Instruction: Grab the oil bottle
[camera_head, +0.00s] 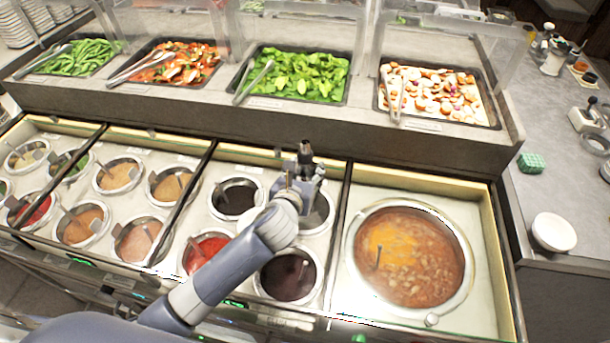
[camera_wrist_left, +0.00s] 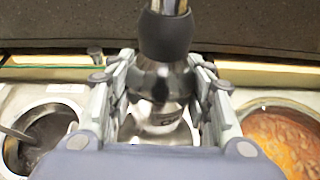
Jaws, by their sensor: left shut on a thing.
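The oil bottle (camera_wrist_left: 165,38) shows between the fingers in the left wrist view, with a dark collar at its neck, a shiny see-through body and a label partly in sight. In the head view its dark top (camera_head: 305,150) pokes up beyond my left gripper (camera_head: 304,175). My left gripper is shut on the bottle's body, with a finger on each side. It is over the wells, close to the counter's inner edge. The bottle's lower part is hidden by the gripper. My right gripper is not in view.
Several sauce wells with ladles lie around my arm, one with dark sauce (camera_head: 236,197). A large soup pot (camera_head: 350,250) is to the right. Food trays behind clear guards line the raised shelf (camera_head: 350,131). A white bowl (camera_head: 554,232) stands on the right counter.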

